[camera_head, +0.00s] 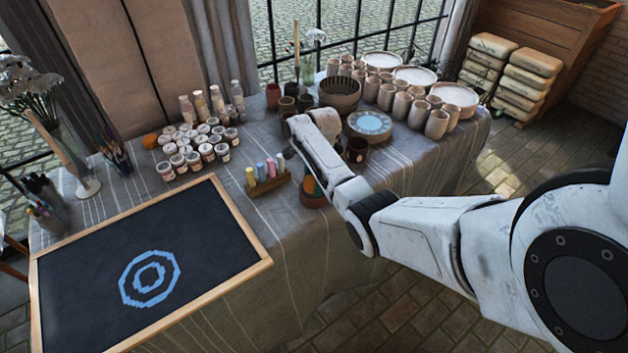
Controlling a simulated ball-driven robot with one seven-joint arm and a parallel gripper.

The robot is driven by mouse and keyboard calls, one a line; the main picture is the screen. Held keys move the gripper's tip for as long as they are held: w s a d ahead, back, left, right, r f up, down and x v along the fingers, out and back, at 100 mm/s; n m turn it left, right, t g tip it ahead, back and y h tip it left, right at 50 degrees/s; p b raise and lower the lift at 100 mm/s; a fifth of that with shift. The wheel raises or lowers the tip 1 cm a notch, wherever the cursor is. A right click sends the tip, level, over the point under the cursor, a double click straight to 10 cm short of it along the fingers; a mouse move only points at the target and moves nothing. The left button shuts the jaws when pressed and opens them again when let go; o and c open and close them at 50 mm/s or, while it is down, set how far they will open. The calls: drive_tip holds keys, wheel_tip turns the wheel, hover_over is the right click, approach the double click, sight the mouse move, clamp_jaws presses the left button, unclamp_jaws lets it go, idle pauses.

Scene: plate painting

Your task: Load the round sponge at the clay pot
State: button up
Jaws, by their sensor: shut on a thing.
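My white arm reaches from the right over the table. Its end with my gripper (312,122) is near the dark cups at the back middle. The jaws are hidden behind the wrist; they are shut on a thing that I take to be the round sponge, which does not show. Small brown and dark clay pots (288,104) stand just beyond the arm's end. I cannot tell which is the clay pot meant, or whether the sponge touches it. A low terracotta pot (313,199) with an orange piece in it stands at the table's front edge, left of my forearm.
A framed dark board (85,260) with blue octagonal rings lies at front left. A blue-patterned plate (370,124), a dark cup (357,150) and many beige cups (403,105) stand around the arm. Paint jars (186,160) and a chalk holder (267,184) stand left of it.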

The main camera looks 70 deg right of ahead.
sight(314, 180)
idle(0.4)
wheel_tip(314, 180, up, 7)
drive_tip(key=p, duration=0.6)
drive_tip(key=shift+p, duration=0.3)
idle(0.6)
